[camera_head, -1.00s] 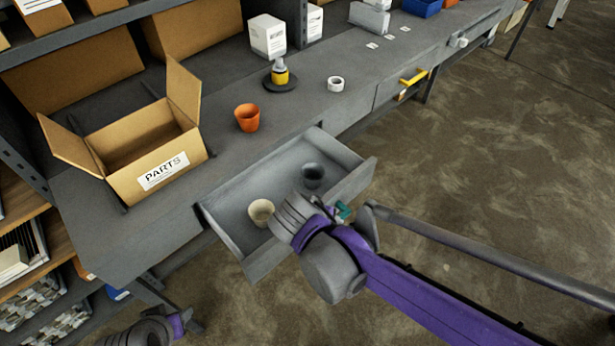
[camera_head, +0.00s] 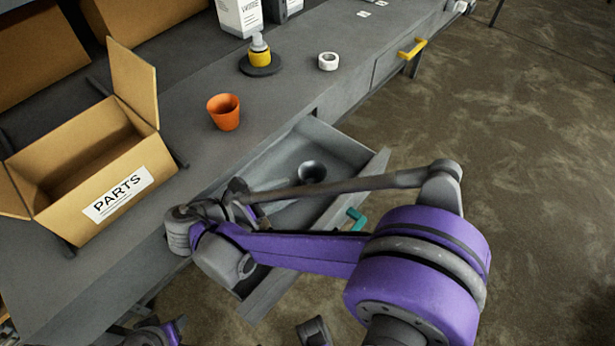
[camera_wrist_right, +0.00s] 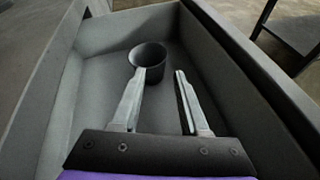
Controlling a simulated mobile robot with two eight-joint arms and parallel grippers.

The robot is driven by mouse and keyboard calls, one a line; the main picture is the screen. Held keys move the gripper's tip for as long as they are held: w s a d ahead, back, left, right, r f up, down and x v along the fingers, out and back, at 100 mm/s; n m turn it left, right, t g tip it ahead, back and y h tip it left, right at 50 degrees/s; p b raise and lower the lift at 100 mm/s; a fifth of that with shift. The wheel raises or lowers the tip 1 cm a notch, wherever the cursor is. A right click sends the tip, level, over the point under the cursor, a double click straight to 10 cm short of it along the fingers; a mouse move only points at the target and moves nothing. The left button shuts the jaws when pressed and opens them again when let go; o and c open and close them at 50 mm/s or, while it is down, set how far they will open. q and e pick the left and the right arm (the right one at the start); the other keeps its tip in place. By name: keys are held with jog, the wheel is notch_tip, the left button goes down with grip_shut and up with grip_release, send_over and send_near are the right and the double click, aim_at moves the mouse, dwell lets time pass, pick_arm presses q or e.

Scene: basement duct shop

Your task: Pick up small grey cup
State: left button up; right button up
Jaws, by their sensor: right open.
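The small grey cup (camera_head: 312,172) stands in the open grey drawer (camera_head: 352,150), near its back wall in the head view. It also shows in the right wrist view (camera_wrist_right: 150,56), upright, with its dark opening visible. My right gripper (camera_head: 256,207) is over the drawer, left of the cup in the head view, and partly hidden by its own arm. In the wrist view its two fingers (camera_wrist_right: 160,84) are apart with nothing between them. The left fingertip overlaps the cup's lower edge in the picture; contact cannot be told. My left gripper's fingers are not seen.
The drawer walls stand close around the right gripper. A teal handle (camera_head: 356,218) is on the drawer front. On the bench are an orange cup (camera_head: 224,112), a PARTS box (camera_head: 120,195), a yellow-and-grey object (camera_head: 260,58) and a white roll (camera_head: 328,61).

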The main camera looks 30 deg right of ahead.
aim_at(312, 172)
jog(key=x, duration=0.4)
jog(key=shift+s+d+r, duration=0.1)
jog(key=shift+s+r, duration=0.05)
jog(key=shift+s, duration=0.2)
jog(key=x, duration=0.5)
jog(key=shift+d+f+b, duration=0.25)
jog(key=shift+f+b, duration=0.05)
jog(key=shift+b, duration=0.05)
grip_shut()
